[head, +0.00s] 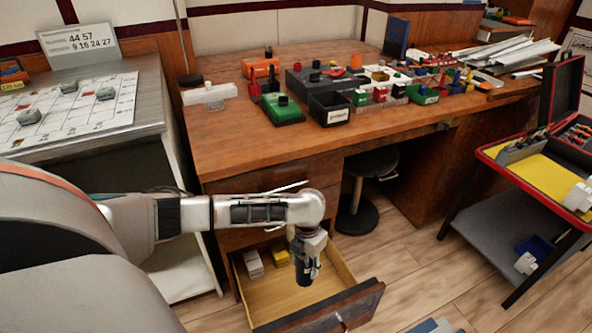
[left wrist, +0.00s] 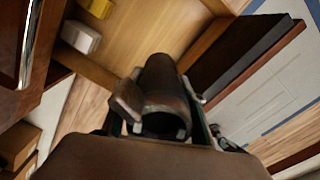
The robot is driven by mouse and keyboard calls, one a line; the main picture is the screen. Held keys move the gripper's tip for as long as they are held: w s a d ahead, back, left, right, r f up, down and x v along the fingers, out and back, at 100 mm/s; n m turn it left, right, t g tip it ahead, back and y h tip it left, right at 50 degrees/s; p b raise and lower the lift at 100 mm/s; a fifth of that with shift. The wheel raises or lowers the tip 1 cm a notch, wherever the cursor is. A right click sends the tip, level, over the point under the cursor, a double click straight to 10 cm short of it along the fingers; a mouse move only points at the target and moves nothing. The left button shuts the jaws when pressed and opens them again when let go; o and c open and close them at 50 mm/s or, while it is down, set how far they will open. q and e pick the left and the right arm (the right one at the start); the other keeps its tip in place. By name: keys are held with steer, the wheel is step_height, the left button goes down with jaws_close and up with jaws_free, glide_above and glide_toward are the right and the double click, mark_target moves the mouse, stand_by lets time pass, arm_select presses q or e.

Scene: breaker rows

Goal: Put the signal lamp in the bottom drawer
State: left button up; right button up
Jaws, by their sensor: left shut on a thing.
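My left gripper (head: 307,262) points down over the open bottom drawer (head: 265,300) of the wooden desk. It is shut on a dark, cylindrical thing, which I take to be the signal lamp (head: 304,277). The same dark cylinder shows between the fingers in the left wrist view (left wrist: 165,98). It hangs above the drawer floor; the exact height is hard to tell. The drawer is pulled out, with a white box (head: 253,262) and a yellow box (head: 279,253) at its back. My right gripper is out of view.
The desk top (head: 230,140) above holds bins and several colored parts. A round stool (head: 372,165) stands under the desk. A red-rimmed cart (head: 545,180) is at the right. The drawer's middle and front floor are clear.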

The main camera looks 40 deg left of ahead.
arm_select(q)
steer(key=shift+s+a+f, duration=0.1)
steer(key=shift+a+f, duration=0.05)
steer(key=shift+f, duration=0.35)
steer(key=shift+m, duration=0.3)
steer(key=f+b, duration=0.2)
steer(key=f, duration=0.4)
steer(key=f+b, duration=0.3)
steer(key=f, duration=0.4)
steer(key=f+b, duration=0.3)
steer(key=f, duration=0.3)
steer(key=shift+s+f, duration=0.25)
steer(key=shift+f, duration=0.15)
steer(key=shift+w+f+b, duration=0.15)
steer(key=shift+b, duration=0.15)
steer(key=shift+w+r, duration=0.15)
steer(key=shift+r, duration=0.1)
steer(key=shift+f, duration=0.2)
steer(key=o, duration=1.2)
steer(key=shift+f, duration=0.1)
steer(key=o, duration=0.4)
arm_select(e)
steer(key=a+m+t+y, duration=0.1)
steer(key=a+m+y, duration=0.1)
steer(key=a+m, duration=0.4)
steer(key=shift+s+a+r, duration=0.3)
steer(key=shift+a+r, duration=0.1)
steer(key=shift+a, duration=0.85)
